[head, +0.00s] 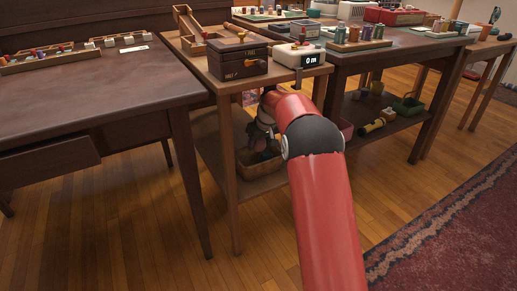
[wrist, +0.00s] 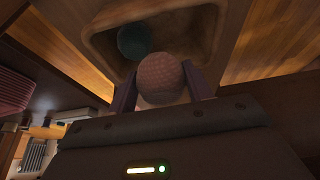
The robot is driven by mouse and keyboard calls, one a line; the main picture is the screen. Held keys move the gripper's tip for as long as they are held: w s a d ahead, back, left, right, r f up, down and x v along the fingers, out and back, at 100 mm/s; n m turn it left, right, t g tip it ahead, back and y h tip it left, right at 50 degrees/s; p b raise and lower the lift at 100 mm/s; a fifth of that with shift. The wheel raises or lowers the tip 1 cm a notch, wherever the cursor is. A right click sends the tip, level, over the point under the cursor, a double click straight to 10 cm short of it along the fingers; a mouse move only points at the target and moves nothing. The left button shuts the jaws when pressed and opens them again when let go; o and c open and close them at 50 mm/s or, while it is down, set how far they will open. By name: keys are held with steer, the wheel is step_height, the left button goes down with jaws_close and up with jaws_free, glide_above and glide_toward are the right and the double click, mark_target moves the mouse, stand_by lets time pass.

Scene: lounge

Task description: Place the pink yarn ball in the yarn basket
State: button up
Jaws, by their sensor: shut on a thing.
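The pink yarn ball (wrist: 162,77) sits between my gripper's two fingers (wrist: 165,88) in the wrist view, and the gripper is shut on it. The yarn basket (wrist: 93,52), a tan container with a raised rim, lies beyond the ball in that view. A dark teal ball (wrist: 133,40) is inside the basket. In the head view the basket (head: 262,167) stands on the lower shelf of the small wooden table. My red arm reaches down to that shelf and hides much of the gripper; the pink ball cannot be made out there.
The small table's top (head: 220,84) is above my arm and holds a dark box (head: 237,60) and a white device (head: 299,55). A table leg (head: 229,170) stands left of the basket.

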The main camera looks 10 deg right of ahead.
mark_target(259, 148)
steer(key=shift+w+a+f, duration=0.1)
steer(key=shift+w, duration=0.35)
steer(key=shift+f+b, duration=0.4)
steer(key=shift+f, duration=1.25)
steer(key=shift+f, duration=0.1)
steer(key=o, duration=1.1)
steer(key=shift+c, duration=0.2)
